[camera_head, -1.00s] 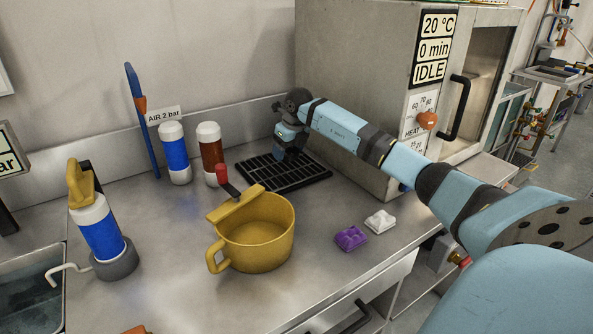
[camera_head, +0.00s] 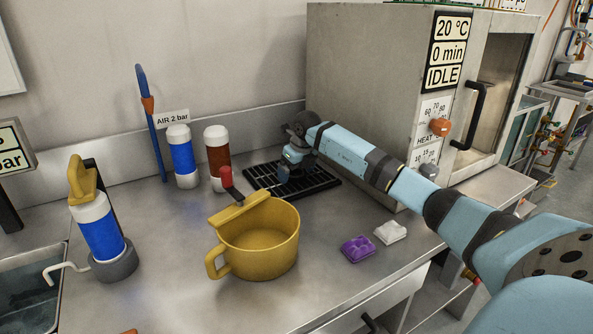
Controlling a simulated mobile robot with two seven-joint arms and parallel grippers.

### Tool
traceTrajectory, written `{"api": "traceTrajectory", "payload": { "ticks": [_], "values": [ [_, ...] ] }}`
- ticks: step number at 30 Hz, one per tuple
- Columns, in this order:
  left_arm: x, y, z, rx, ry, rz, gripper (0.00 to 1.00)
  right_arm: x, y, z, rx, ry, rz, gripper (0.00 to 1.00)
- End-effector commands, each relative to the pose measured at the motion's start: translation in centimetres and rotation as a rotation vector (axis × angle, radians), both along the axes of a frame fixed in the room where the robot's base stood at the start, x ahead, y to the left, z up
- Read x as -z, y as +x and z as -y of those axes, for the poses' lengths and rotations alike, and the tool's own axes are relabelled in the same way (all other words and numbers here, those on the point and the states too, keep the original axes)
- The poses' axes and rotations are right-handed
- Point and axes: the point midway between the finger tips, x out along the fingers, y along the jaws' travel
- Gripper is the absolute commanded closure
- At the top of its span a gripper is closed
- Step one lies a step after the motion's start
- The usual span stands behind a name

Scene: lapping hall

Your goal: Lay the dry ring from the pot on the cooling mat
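The cooling mat is taken to be the black slatted grid (camera_head: 322,184) lying on the steel bench at the back, beside the oven. My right gripper (camera_head: 284,176) points down at the grid, with its dark fingertips at or just above the slats. Its fingers are small and dark against the grid, so I cannot tell whether they are open or shut, or whether they hold anything. The yellow pot (camera_head: 262,262) stands nearer on the bench, with a handle on its left. I see no ring in its visible interior or elsewhere. My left gripper is out of view.
A blue bottle (camera_head: 183,160) and a brown bottle (camera_head: 216,158) stand left of the grid. A red-tipped lever (camera_head: 226,178) rises behind the pot. Purple (camera_head: 357,249) and white (camera_head: 390,232) pieces lie right of it. The oven (camera_head: 372,95) stands close behind my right arm.

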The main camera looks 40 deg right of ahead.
Motion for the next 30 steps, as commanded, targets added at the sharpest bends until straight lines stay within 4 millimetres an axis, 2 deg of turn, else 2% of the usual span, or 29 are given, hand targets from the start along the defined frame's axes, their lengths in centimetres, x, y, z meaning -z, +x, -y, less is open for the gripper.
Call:
{"api": "traceTrajectory", "payload": {
  "ticks": [10, 13, 15, 17, 24, 30],
  "values": [
    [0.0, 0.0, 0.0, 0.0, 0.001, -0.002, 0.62, -0.4, 0.0, 0.0, 0.0, 0.001, 0.0, 0.01],
    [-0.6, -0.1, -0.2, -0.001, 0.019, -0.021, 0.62, -1.9, -0.3, 0.0, 0.0, 0.0, 0.0, 0.01],
    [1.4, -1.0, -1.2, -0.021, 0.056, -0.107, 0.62, -3.2, -0.6, 0.0, -0.001, 0.0, 0.0, 0.01],
    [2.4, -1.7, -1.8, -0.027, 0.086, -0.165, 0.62, -4.4, -0.9, 0.0, 0.001, -0.002, 0.0, 0.01],
    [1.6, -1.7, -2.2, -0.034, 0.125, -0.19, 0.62, -9.1, -2.2, -0.1, -0.001, -0.001, 0.0, 0.01],
    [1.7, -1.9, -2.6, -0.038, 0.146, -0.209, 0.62, -11.4, -3.0, -0.2, -0.001, 0.0, 0.0, 0.01]
  ]
}}
